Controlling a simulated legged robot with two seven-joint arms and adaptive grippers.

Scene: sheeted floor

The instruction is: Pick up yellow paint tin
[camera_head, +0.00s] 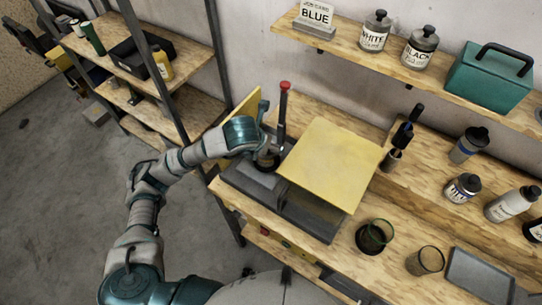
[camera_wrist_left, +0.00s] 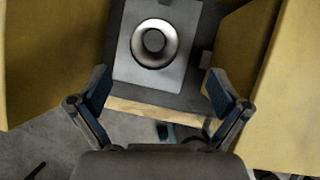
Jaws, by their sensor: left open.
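My left gripper (camera_head: 264,134) is over the left end of a dark grey machine with yellow panels on the workbench. In the left wrist view the gripper (camera_wrist_left: 158,82) is open, with nothing between its fingers. Ahead of the fingers, a round metal ring with a dark centre (camera_wrist_left: 154,43) sits on a grey plate, apart from them. I cannot tell whether it belongs to a tin. No tin clearly marked yellow shows. A small yellow bottle (camera_head: 162,63) stands on the left rack. My right gripper is not in view.
Yellow panels flank the gripper, the larger (camera_head: 331,165) on its right. A red-topped lever (camera_head: 283,105) stands close by. Glasses (camera_head: 374,236) stand on the bench.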

